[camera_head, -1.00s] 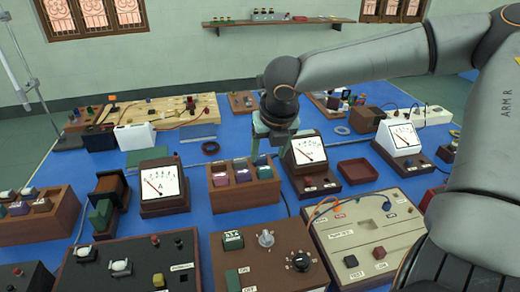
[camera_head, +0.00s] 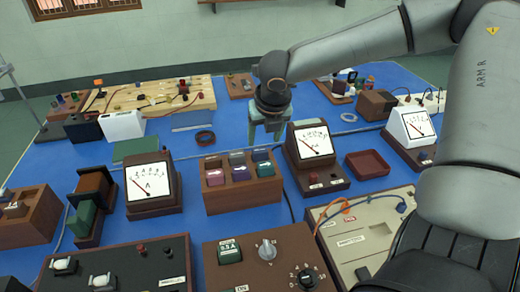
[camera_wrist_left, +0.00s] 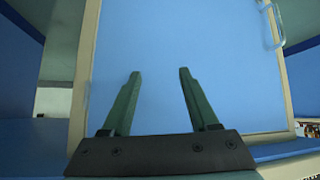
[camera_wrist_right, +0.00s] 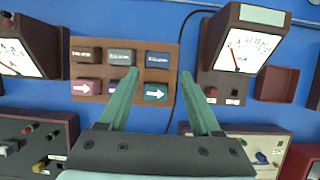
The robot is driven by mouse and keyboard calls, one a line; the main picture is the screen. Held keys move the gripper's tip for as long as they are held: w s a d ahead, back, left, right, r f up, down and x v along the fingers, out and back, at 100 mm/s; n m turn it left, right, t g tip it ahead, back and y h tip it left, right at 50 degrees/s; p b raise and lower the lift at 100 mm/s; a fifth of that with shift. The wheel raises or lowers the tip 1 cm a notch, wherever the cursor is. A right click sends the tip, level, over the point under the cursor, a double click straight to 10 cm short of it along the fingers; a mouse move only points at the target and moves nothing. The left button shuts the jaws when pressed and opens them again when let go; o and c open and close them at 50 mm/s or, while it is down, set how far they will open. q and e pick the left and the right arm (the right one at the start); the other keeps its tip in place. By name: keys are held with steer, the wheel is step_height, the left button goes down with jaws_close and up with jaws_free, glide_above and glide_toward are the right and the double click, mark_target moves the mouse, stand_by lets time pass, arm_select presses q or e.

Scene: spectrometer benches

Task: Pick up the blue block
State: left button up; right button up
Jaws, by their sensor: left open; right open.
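A wooden rack (camera_head: 243,199) on the blue bench holds two rows of small labelled blocks. A dark blue block (camera_head: 262,155) sits in its back row at the right; it also shows in the right wrist view (camera_wrist_right: 158,60). A teal block with a white arrow (camera_wrist_right: 156,93) is in front of it. My right gripper (camera_head: 265,136) is open and empty, above and behind the rack's right end. In the right wrist view its fingertips (camera_wrist_right: 160,73) frame the rack's right column, apart from the blocks. My left gripper (camera_wrist_left: 157,74) is open and empty, facing a blue panel.
An analogue meter (camera_head: 313,146) stands close to the rack's right, another meter (camera_head: 152,184) to its left. A red tray (camera_head: 367,164) lies further right. A control box (camera_head: 265,262) is in front. A cable runs between rack and right meter.

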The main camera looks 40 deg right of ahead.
mark_target(260, 150)
steer(key=b+x, duration=0.1)
steer(key=x, duration=0.5)
steer(key=shift+w+a+b, duration=0.1)
steer(key=shift+w+b, duration=0.1)
steer(key=shift+b, duration=0.1)
steer(key=shift+c, duration=0.2)
jaws_close()
